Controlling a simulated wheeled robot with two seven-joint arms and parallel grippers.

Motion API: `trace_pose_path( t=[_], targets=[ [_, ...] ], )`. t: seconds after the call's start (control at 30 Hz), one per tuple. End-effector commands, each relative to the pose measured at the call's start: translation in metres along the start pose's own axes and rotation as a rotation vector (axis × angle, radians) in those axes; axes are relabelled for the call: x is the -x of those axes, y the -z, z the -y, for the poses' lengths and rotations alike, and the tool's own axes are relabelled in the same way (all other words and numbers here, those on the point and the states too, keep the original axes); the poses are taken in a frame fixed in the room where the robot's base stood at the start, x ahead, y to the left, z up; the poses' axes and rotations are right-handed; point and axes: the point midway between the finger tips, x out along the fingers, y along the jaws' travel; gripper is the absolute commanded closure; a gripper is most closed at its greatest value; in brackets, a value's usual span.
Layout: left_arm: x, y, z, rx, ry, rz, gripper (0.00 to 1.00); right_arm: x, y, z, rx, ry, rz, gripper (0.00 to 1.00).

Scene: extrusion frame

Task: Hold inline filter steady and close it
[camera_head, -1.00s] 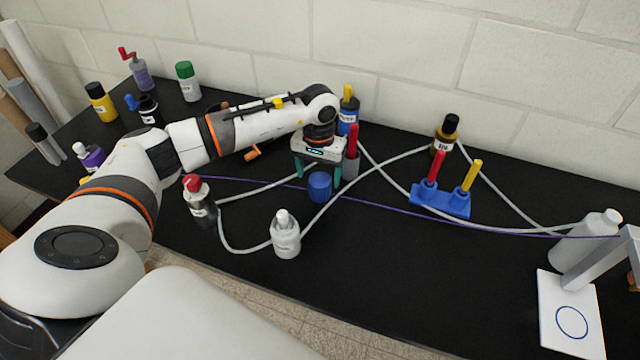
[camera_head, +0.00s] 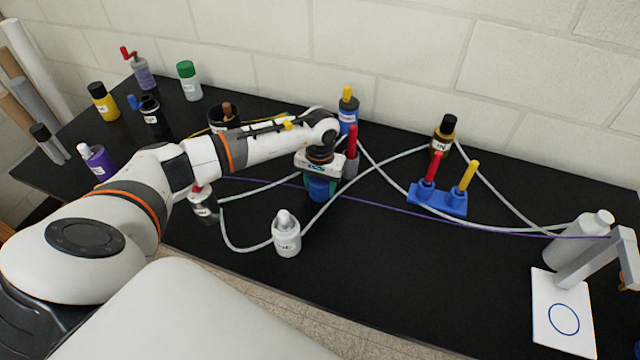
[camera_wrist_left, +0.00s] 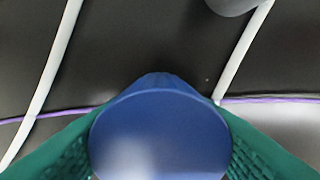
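A short blue cylinder (camera_head: 320,188) stands upright on the black bench, below my left gripper. It may be the inline filter, but no label on it shows. My left gripper (camera_head: 320,190) points down over it, with a green finger on each side. In the left wrist view the round blue top (camera_wrist_left: 160,135) fills the space between the fingers, which appear to press its sides. The fingertips are partly hidden behind it. My right gripper is not in view.
A grey post with a red top (camera_head: 351,155) stands close to the right of the gripper. A white bottle (camera_head: 286,236) is in front, and a dark red-capped bottle (camera_head: 203,205) is partly behind my arm. Pale tubes and a purple line cross nearby.

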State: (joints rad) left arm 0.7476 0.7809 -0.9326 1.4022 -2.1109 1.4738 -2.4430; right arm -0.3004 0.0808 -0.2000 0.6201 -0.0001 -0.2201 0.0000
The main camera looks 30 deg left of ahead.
Motion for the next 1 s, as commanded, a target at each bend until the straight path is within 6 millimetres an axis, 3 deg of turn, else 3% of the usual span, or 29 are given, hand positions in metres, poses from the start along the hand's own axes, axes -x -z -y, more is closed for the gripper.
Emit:
trace_pose_path(
  t=[0.03,0.13,0.47,0.8,1.0],
  targets=[
    [0.000,0.000,0.000,0.000,0.000,0.000,0.57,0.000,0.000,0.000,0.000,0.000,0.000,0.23],
    [0.000,0.000,0.000,0.000,0.000,0.000,0.72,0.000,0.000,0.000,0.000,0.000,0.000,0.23],
    [0.008,-0.001,-0.001,0.000,-0.001,0.003,0.72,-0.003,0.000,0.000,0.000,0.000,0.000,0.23],
    [0.072,-0.001,0.000,0.000,0.001,0.006,0.72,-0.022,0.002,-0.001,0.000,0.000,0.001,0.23],
    [0.096,-0.001,0.000,0.000,0.000,0.002,0.72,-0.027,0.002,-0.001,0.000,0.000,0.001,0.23]
  ],
)
